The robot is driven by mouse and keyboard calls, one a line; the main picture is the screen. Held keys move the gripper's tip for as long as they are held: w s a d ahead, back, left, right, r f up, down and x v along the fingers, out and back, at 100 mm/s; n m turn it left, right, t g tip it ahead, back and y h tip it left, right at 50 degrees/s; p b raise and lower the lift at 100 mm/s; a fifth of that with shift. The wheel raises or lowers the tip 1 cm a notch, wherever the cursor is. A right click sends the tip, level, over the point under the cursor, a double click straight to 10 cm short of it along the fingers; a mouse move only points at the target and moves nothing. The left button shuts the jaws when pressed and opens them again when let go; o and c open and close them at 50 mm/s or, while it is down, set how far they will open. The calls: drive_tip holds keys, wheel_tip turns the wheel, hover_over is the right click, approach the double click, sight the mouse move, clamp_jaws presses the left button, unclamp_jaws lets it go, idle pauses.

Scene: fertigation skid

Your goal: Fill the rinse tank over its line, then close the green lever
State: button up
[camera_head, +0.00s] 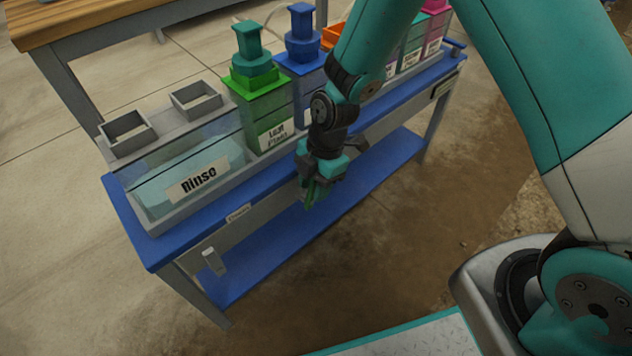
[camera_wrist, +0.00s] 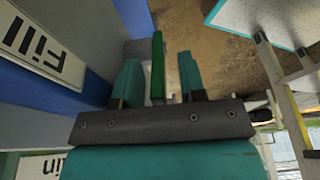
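The rinse tank (camera_head: 155,205) is a clear box labelled "Rinse" at the left end of the blue bench in the head view. It holds pale blue liquid; I cannot make out its line or whether the liquid is over it. My gripper (camera_head: 314,182) is at the bench's front side, right of the tank. The green lever (camera_head: 310,194) shows at my fingers. In the wrist view the lever (camera_wrist: 158,68) stands between the two teal fingers of my gripper (camera_wrist: 158,78), with a gap on each side. My gripper is open around it. The lever's base is hidden.
A "Fill" label (camera_wrist: 40,45) is beside my gripper in the wrist view. A grey handle (camera_head: 214,262) hangs below a small label (camera_head: 238,213) on the bench front. A green container (camera_head: 262,115) and several other coloured containers stand along the bench. The floor in front is clear.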

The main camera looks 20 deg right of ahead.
drive_tip(key=shift+r, duration=0.1)
drive_tip(key=p+v, duration=0.5)
drive_tip(key=v, duration=1.2)
drive_tip(key=shift+d+r, duration=0.1)
drive_tip(key=shift+d, duration=0.05)
drive_tip(key=shift+c, duration=0.2)
